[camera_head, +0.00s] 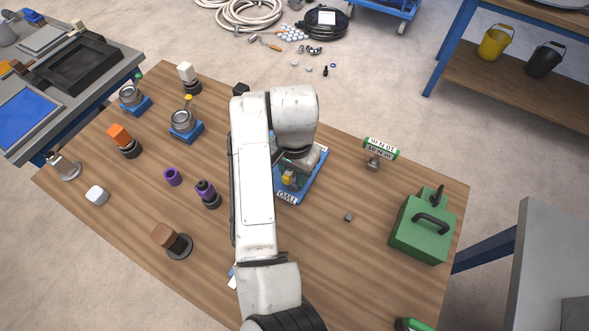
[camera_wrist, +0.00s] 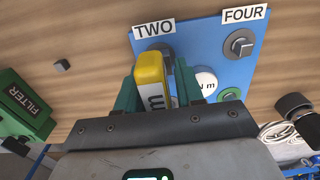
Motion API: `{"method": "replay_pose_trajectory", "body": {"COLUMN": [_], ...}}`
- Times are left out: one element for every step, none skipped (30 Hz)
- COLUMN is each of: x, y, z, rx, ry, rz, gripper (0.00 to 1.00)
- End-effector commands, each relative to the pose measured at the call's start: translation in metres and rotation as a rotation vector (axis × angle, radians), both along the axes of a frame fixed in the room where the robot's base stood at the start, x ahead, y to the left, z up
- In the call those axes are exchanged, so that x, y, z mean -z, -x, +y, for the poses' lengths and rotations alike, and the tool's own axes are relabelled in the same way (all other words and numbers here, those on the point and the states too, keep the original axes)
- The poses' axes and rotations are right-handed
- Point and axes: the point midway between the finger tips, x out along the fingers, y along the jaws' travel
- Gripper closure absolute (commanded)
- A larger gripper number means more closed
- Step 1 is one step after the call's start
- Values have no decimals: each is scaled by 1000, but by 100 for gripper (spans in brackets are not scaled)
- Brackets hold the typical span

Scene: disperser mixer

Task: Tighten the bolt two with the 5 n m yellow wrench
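The yellow wrench (camera_wrist: 150,72) sits between the green fingers of my gripper (camera_wrist: 157,78) in the wrist view, and the gripper looks shut on it. In the head view the wrench (camera_head: 288,178) shows as a small yellow patch under my arm. The blue plate (camera_wrist: 207,46) carries the label TWO (camera_wrist: 154,28). Bolt two (camera_wrist: 168,57) shows partly just beyond the wrench, below that label; whether they touch is hidden. Bolt four (camera_wrist: 240,44) is to its right under the label FOUR. In the head view my arm covers much of the plate (camera_head: 313,188).
A green-and-white tool marked 10 N m (camera_head: 381,149) stands right of the plate. A green filter box (camera_head: 421,229) is at the table's right end. A small grey cube (camera_head: 348,217) lies between. Several coloured parts and blue-based fixtures stand on the left of the wooden table (camera_head: 110,221).

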Motion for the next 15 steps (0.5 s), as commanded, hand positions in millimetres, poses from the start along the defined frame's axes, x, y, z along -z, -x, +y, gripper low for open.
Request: {"method": "replay_pose_trajectory", "body": {"x": [0, 0, 0, 0, 0, 0, 0, 0, 0, 0, 0, 0, 0, 0, 0], "y": [0, 0, 0, 0, 0, 0, 0, 0, 0, 0, 0, 0, 0, 0, 0], "z": [0, 0, 0, 0, 0, 0, 0, 0, 0, 0, 0, 0, 0, 0, 0], "rx": [0, 0, 0, 0, 0, 0, 0, 0, 0, 0, 0, 0, 0, 0, 0], "ry": [0, 0, 0, 0, 0, 0, 0, 0, 0, 0, 0, 0, 0, 0, 0], "rz": [0, 0, 0, 0, 0, 0, 0, 0, 0, 0, 0, 0, 0, 0, 0], "gripper": [68, 71, 75, 78, 81, 85, 87, 90, 94, 97, 100, 100, 100, 100, 100]}}
